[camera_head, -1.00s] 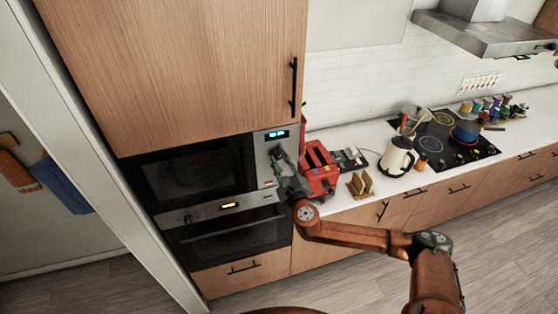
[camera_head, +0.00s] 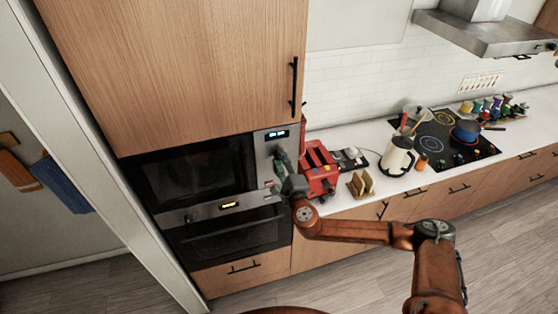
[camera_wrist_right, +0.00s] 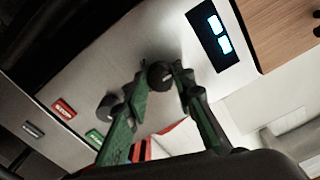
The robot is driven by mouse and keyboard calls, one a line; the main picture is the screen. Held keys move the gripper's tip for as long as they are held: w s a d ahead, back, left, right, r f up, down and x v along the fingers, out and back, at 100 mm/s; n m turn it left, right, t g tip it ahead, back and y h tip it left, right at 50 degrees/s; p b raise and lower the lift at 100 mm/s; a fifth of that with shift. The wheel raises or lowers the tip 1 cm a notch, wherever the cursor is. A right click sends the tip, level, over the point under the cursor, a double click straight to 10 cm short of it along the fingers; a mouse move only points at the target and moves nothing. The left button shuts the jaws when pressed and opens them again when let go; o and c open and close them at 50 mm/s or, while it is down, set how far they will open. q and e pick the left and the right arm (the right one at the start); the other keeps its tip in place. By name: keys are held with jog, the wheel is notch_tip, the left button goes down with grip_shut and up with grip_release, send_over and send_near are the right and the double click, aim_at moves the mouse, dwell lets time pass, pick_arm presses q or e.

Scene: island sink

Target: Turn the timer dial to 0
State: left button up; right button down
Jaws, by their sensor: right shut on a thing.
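The microwave panel (camera_head: 262,147) is a grey metal strip right of the dark microwave door, with a lit blue display (camera_head: 277,134) at its top. In the right wrist view, a round black dial (camera_wrist_right: 160,75) with a pale mark sits on the panel below the display (camera_wrist_right: 217,36). My right gripper (camera_wrist_right: 162,76) has its green and dark fingers shut on this dial, one on each side. A second black dial (camera_wrist_right: 109,106) is farther down, beside a finger. In the head view my right gripper (camera_head: 278,155) is at the panel and hides the dial. My left gripper is not in view.
A red toaster (camera_head: 319,170) stands on the counter close to the right of my gripper. A toast rack (camera_head: 361,185) and a cream kettle (camera_head: 397,157) are farther right. Red and green buttons (camera_wrist_right: 64,109) lie lower on the panel. The oven (camera_head: 230,232) is below the microwave.

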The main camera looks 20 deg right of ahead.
dwell(0.3)
jog(key=c, duration=1.7)
grip_release()
jog(key=shift+o, duration=0.4)
jog(key=shift+s, duration=0.1)
jog(key=s, duration=1.1)
jog(key=shift+s+d, duration=0.2)
jog(key=shift+s, duration=0.2)
jog(key=shift+f, duration=0.1)
